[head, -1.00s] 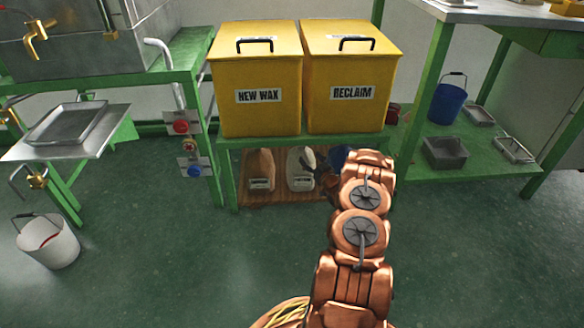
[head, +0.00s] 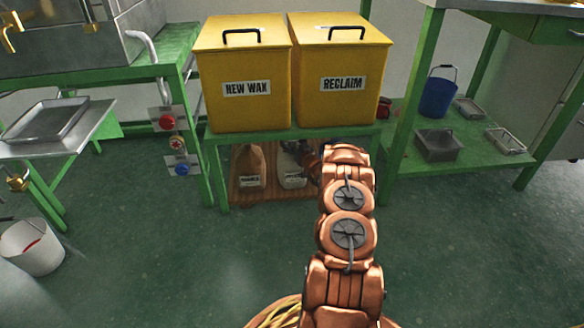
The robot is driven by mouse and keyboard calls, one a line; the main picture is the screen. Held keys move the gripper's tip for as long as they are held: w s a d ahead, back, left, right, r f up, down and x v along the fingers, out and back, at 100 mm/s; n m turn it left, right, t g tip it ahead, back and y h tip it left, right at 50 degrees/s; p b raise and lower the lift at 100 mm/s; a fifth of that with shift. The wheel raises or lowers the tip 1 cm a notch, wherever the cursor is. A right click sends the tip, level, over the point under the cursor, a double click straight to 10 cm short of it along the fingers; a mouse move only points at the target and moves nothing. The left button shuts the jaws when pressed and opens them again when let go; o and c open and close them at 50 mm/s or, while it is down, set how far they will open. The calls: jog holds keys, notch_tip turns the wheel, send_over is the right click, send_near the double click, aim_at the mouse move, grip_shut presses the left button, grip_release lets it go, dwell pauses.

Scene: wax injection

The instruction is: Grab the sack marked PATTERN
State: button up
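Two sacks stand on the low wooden shelf under the yellow bins. The brown sack (head: 248,166) is on the left and has a small white label too small to read with certainty. The white sack (head: 291,178) is to its right, also with a small label I cannot read. My gripper (head: 308,158) reaches under the bin stand at the right side of the white sack and partly overlaps it. Its fingers are dark and small, and my copper arm hides much of that area. I cannot tell whether they touch the sack or how wide they are.
The bins marked NEW WAX (head: 247,109) and RECLAIM (head: 343,105) sit on the green stand (head: 221,178), whose top and legs enclose the shelf. A white bucket (head: 32,250) stands at the left. A blue bucket (head: 438,98) is on the right shelf. The floor in front is clear.

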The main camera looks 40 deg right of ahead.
grip_shut()
dwell(0.5)
